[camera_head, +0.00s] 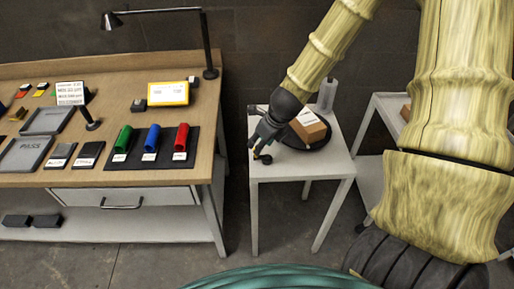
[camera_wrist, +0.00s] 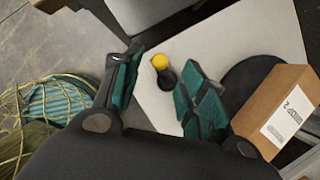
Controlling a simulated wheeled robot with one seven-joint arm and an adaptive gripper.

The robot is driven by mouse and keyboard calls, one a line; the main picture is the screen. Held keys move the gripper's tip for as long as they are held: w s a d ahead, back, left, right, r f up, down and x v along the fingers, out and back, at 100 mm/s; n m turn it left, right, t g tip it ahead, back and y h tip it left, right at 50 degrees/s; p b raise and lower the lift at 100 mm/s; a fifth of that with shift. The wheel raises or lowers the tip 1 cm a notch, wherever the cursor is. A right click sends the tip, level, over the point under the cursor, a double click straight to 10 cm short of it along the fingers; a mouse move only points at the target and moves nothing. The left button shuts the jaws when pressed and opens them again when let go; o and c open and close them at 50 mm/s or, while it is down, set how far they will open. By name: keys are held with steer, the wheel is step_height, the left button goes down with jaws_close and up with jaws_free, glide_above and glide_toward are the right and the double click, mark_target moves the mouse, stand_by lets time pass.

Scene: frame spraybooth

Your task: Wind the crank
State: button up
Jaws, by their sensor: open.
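My gripper (camera_head: 258,142) hangs over the front left of a small white table (camera_head: 290,170). In the wrist view my gripper (camera_wrist: 157,72) is open, with teal pads on its two fingers. A small yellow knob (camera_wrist: 160,61) with a black round part (camera_wrist: 167,79) shows between the fingertips; it looks like the crank's handle. I cannot tell whether the fingers are level with it or above it. A small dark piece (camera_head: 265,158) shows under my gripper in the head view. A dark round plate (camera_wrist: 241,83) beside the right finger carries a cardboard box (camera_wrist: 280,112).
A grey bottle (camera_head: 327,95) stands at the back of the small table, behind the cardboard box (camera_head: 308,126). A wooden workbench (camera_head: 60,180) with trays, coloured cylinders and a lamp (camera_head: 208,45) stands to the left. Floor shows between the two tables.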

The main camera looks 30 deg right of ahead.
steer(key=shift+x, duration=2.45)
jaws_close()
